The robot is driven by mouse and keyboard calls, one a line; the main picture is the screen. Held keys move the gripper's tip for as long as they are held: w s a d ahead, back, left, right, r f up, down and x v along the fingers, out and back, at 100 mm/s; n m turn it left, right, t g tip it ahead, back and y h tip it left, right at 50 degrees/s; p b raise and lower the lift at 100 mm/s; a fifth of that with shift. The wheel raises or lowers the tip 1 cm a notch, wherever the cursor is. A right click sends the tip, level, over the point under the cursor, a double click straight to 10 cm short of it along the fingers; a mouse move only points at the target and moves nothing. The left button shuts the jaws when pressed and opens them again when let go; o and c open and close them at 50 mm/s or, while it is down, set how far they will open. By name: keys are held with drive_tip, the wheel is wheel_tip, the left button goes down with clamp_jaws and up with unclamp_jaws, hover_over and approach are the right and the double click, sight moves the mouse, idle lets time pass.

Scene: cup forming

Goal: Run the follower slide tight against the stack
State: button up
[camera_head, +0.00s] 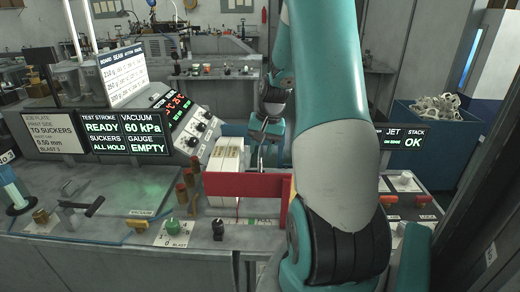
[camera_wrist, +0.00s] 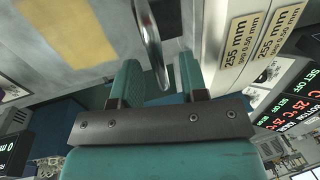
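A pale stack (camera_head: 226,160) stands in the middle of the head view, behind a red plate (camera_head: 245,186). I cannot tell for sure which part is the follower slide. My gripper (camera_head: 264,134) is at the right of the stack, partly hidden by my arm. In the wrist view my gripper (camera_wrist: 157,82) is open, its two teal fingers apart. A curved shiny metal bar (camera_wrist: 153,45) reaches down between the fingers, with space visible on its right; contact on its left is unclear. White faces labelled "255 mm" (camera_wrist: 243,40) stand just right of the fingers.
Screens (camera_head: 123,136) on the left read READY, 60 kPa and gauge EMPTY; another (camera_head: 404,137) reads STACK OK. A green knob (camera_head: 173,227) and black knob (camera_head: 218,228) stand in front. A blue bin (camera_head: 432,130) of pale scraps is at right.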

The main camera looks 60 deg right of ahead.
drive_tip(key=shift+d+r, duration=0.1)
drive_tip(key=shift+r, duration=0.05)
wheel_tip(320, 180, up, 17)
drive_tip(key=s+d+b, duration=0.1)
drive_tip(key=s, duration=0.2)
drive_tip(key=shift+d+b, duration=0.3)
drive_tip(key=shift+b, duration=0.1)
drive_tip(key=w+a+f+n+y+b, duration=0.1)
drive_tip(key=w+a+f+n, duration=0.2)
drive_tip(key=a, duration=0.9)
drive_tip(key=w+a+n, duration=0.3)
drive_tip(key=a+n, duration=0.2)
drive_tip(key=a, duration=0.6)
drive_tip(key=s+a+f+n+g+y, duration=0.1)
drive_tip(key=s+a+f+n, duration=0.2)
drive_tip(key=a, duration=0.7)
drive_tip(key=s+a+f+n+y+b, duration=0.1)
drive_tip(key=s+a+f+n, duration=0.2)
drive_tip(key=s+a+n, duration=0.5)
drive_tip(key=s+a, duration=0.3)
drive_tip(key=s, duration=0.1)
drive_tip(key=shift+a+g, duration=0.2)
drive_tip(key=shift+g, duration=0.2)
